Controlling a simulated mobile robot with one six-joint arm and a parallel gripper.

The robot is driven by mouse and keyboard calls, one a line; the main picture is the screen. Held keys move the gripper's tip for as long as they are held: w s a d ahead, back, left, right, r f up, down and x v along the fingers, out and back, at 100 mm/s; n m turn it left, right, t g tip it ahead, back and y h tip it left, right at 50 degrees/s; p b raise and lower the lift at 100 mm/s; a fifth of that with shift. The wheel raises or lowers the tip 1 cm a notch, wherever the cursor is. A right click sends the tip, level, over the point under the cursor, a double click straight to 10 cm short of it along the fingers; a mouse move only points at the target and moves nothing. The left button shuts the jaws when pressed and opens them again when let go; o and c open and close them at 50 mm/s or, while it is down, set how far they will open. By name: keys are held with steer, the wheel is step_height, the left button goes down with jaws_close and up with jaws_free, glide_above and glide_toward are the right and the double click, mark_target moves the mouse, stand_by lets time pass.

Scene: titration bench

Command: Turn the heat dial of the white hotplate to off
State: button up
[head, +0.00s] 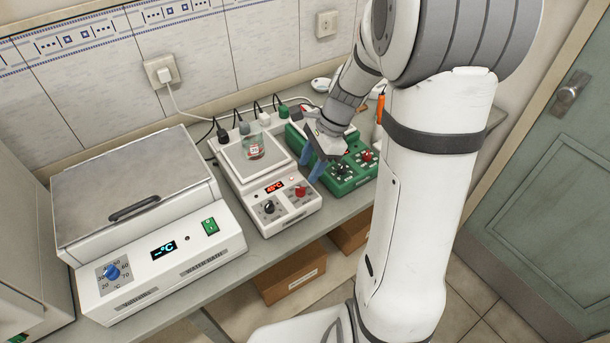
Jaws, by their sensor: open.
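The white hotplate (238,183) stands on the bench in the middle of the head view. Its front panel has a lit red display (274,187), a black dial (268,207) at the left and a red dial (300,191) at the right. The dial labels and pointer settings are too small to read. A glass beaker with a little reddish liquid (254,146) stands on its plate. My gripper (311,164), with blue fingertips, is open and empty. It appears above and behind the red dial, near the hotplate's right edge, apart from the dial.
A green hotplate (352,184) with black and red dials stands close at the right, partly behind my gripper. A white water bath (160,265) with a blue dial stands at the left. Plugs and cables run behind. The bench's front edge lies just before the hotplate.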

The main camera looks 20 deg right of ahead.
mark_target(300, 188)
steer(key=shift+v, duration=0.8)
steer(key=shift+a, duration=0.1)
steer(key=n+h+p, duration=0.1)
steer(key=n, duration=0.1)
steer(key=a+n+h+p, duration=0.1)
steer(key=n+p, duration=0.1)
steer(key=n, duration=0.1)
steer(key=s+a+r+n+h+p, duration=0.1)
steer(key=n, duration=0.1)
steer(key=shift+n+p, duration=0.35)
steer(key=shift+n, duration=0.05)
steer(key=n, duration=0.2)
steer(key=a+n+h+p, duration=0.1)
steer(key=n, duration=0.1)
steer(key=shift+w, duration=0.15)
steer(key=shift+a+f+n, duration=0.15)
steer(key=shift+f+n, duration=0.1)
steer(key=shift+n, duration=0.25)
step_height(300, 188, down, 8)
steer(key=shift+r+p, duration=0.2)
steer(key=shift+p, duration=0.45)
